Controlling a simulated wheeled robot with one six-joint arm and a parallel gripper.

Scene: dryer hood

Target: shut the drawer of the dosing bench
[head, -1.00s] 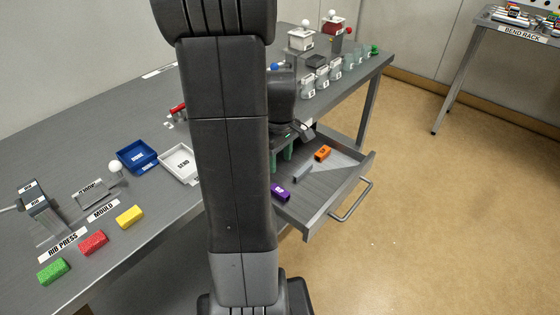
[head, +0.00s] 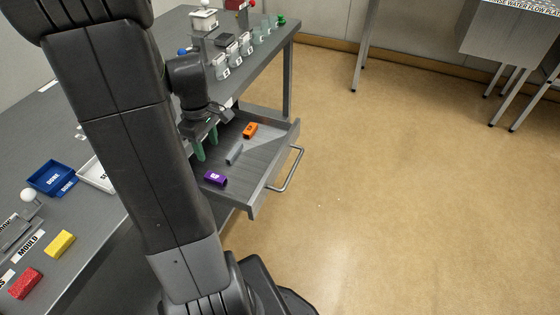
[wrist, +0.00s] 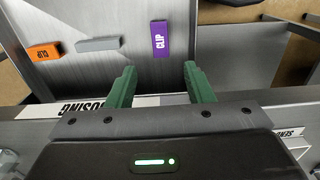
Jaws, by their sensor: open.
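The drawer (head: 262,185) of the dosing bench (head: 112,215) stands pulled out from under the bench top. Its bar handle (head: 290,170) is on the front panel, facing right in the head view. In the drawer lie an orange clip (head: 250,130), a grey block (head: 235,154) and a purple clip (head: 215,178). My gripper (head: 206,145) is open, with green fingers, over the bench-side part of the drawer and away from the handle. In the wrist view the empty fingers (wrist: 158,80) point toward the drawer, with the purple clip (wrist: 160,39) just beyond them.
Jars (head: 240,50) and dispensers stand at the bench's far end. Trays (head: 52,178) and coloured blocks (head: 60,243) lie on its near part. The floor (head: 390,190) right of the drawer is clear. Other tables stand at the back right.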

